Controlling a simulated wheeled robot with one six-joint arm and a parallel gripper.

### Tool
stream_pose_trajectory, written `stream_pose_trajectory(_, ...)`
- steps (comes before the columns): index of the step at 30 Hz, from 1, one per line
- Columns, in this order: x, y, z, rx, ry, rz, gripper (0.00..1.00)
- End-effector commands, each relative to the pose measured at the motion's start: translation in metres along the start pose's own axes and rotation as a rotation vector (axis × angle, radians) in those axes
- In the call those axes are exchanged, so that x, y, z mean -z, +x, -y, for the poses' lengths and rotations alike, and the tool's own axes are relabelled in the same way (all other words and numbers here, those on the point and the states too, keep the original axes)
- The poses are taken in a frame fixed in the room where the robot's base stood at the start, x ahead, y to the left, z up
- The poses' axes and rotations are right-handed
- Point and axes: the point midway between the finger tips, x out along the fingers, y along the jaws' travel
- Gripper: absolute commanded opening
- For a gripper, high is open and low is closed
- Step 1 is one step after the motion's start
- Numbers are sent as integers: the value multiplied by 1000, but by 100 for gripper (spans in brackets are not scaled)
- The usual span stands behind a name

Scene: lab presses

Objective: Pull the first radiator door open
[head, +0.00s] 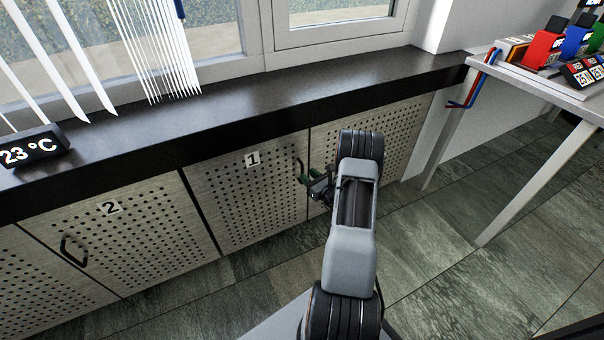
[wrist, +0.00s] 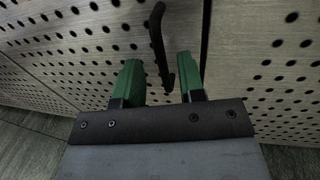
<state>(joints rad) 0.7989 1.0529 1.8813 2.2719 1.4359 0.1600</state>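The first radiator door (head: 245,195) is a perforated panel marked 1, below the dark sill. It looks closed, flush with its neighbours. Its dark bar handle (wrist: 158,40) is near the door's right edge. My gripper (head: 304,178) is at that edge in the head view, partly hidden by my arm. In the wrist view my gripper's green fingers (wrist: 160,82) are apart, with the lower end of the handle between them. A gap shows on the left of the handle; on the right it is close to the finger, and I cannot tell whether they touch.
Door 2 (head: 125,235) with its own dark handle (head: 72,251) is on the left. The dark sill (head: 270,107) overhangs the doors and carries a temperature display (head: 32,148). A table (head: 540,82) with coloured items stands at right. The floor (head: 440,240) before the doors is clear.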

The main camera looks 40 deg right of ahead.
Motion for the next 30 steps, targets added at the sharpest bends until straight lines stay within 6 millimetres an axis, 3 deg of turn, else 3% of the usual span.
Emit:
stream_pose_trajectory(3,1,18,-1,-3,-2,2,36)
stream_pose_trajectory(9,1,36,0,-1,-1,0,36)
stream_pose_trajectory(22,0,43,0,0,1,0,36)
stream_pose_trajectory(30,0,42,0,0,1,0,12)
